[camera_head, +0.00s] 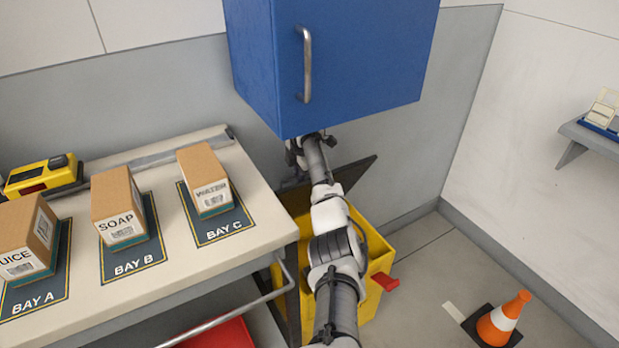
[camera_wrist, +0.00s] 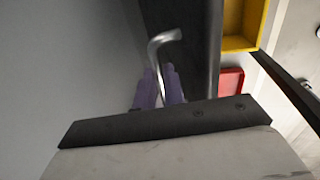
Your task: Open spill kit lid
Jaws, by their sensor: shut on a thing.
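The spill kit is a yellow bin (camera_head: 380,250) on the floor to the right of the table, partly covered by my arm. Its dark lid (camera_head: 356,178) is tilted up at the back, partly hidden behind my arm. In the wrist view, my gripper (camera_wrist: 160,88) is shut on a bent silver handle (camera_wrist: 163,40) in front of a dark panel, which looks like the lid. The bin's yellow rim and inside (camera_wrist: 240,42) show at the upper right there. In the head view my fingertips are hidden below the blue cabinet.
A blue cabinet (camera_head: 350,60) hangs just above my wrist. The table (camera_head: 245,190) at left holds SOAP (camera_head: 117,205) and WATER (camera_head: 203,175) boxes and a yellow device (camera_head: 40,175). An orange cone (camera_head: 503,318) stands at right. A wall shelf (camera_head: 585,132) is far right.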

